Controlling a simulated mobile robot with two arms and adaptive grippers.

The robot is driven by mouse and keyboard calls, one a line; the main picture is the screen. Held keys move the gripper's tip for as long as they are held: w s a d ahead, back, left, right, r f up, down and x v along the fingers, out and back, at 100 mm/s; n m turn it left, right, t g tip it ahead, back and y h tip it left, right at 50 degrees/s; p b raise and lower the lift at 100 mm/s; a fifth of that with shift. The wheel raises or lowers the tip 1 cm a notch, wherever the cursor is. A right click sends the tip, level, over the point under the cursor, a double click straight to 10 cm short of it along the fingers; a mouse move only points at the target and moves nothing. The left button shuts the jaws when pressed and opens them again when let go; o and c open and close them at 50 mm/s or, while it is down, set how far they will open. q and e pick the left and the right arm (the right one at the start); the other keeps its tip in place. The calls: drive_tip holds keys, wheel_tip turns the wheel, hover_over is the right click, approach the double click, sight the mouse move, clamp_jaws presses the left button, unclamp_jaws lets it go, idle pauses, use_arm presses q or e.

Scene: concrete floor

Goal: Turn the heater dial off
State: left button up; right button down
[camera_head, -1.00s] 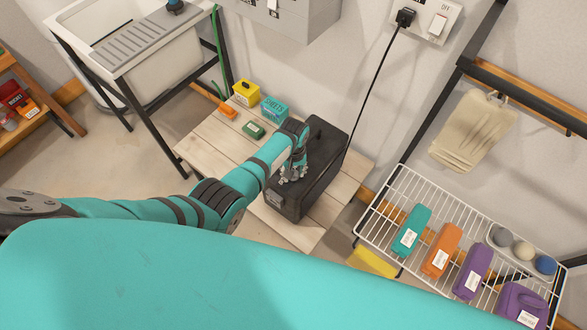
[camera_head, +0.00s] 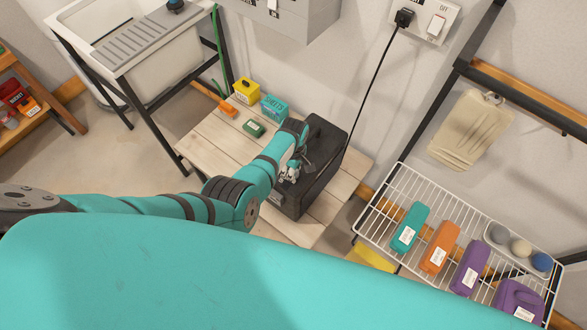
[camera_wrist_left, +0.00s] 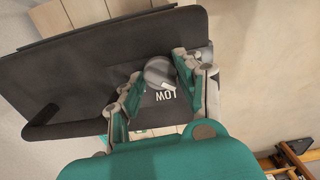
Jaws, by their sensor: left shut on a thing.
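The heater (camera_head: 320,150) is a dark grey box on a pale wooden table, and its dark face fills the upper left of the left wrist view (camera_wrist_left: 70,85). Its grey round dial (camera_wrist_left: 158,72) has a white mark at its lower right, beside the upside-down word LOW. My left gripper (camera_head: 290,172) is at the heater's near side. In the left wrist view its two fingers (camera_wrist_left: 158,78) sit on either side of the dial, shut on it. In the head view the dial is hidden by the gripper. My right gripper is not in view.
A black cord runs from the heater area up to a wall plug (camera_head: 404,18) beside a white switch (camera_head: 437,26). Yellow (camera_head: 246,90), teal (camera_head: 274,106) and green (camera_head: 254,128) items sit on the table's far left. A wire rack (camera_head: 376,211) stands at right.

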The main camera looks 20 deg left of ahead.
use_arm(q)
drive_tip(key=shift+n, duration=0.7)
drive_tip(key=o, duration=1.2)
drive_tip(key=shift+c, duration=0.2)
